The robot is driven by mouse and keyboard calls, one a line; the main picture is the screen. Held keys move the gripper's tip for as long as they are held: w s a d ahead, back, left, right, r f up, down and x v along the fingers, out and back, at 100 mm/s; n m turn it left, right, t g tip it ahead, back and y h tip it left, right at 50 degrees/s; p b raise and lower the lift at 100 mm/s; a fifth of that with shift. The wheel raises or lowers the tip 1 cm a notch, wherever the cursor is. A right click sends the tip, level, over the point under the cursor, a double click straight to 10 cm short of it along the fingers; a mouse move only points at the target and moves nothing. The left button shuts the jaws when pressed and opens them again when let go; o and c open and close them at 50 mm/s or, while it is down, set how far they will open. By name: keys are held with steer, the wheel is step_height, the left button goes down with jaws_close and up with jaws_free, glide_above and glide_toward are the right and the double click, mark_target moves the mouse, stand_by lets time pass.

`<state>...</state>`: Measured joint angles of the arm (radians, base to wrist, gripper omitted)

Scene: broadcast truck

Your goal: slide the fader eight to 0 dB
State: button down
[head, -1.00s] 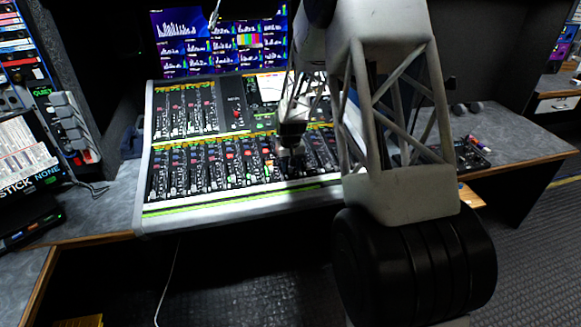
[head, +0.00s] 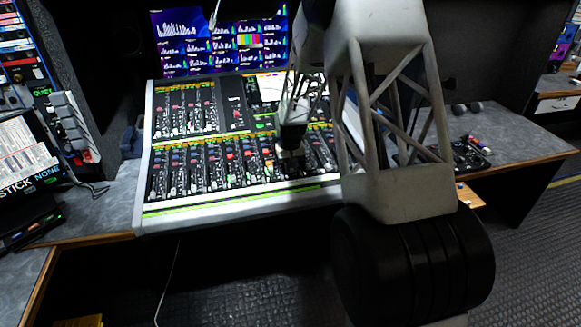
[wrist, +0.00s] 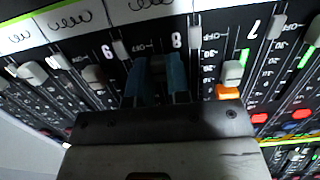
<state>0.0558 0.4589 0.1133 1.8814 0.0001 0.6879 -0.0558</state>
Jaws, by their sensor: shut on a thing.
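The mixing console (head: 238,197) stands in the middle of the head view, with rows of faders on its lower panel. In the wrist view, the channel label 8 (wrist: 177,40) shows just beyond my fingers. My gripper (wrist: 156,70), with blue fingertips, is shut around the fader eight cap beside that label. The fingers hide nearly all of the cap, and its scale is mostly covered. In the head view my gripper (head: 291,153) is down on the right part of the fader panel, too small there to show the cap.
Neighbouring fader caps stand close by: a white cap (wrist: 232,72) over an orange button near label 7, and a grey cap (wrist: 93,75) on the left. Monitors (head: 220,40) stand behind the console. Desk surface (head: 505,140) lies at right.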

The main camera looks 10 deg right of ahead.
steer(key=shift+w+r, duration=0.2)
steer(key=shift+w, duration=1.15)
steer(key=shift+w+r, duration=0.2)
steer(key=shift+w, duration=1.1)
steer(key=c, duration=1.1)
jaws_free()
steer(key=shift+r, duration=0.1)
steer(key=shift+r, duration=3.8)
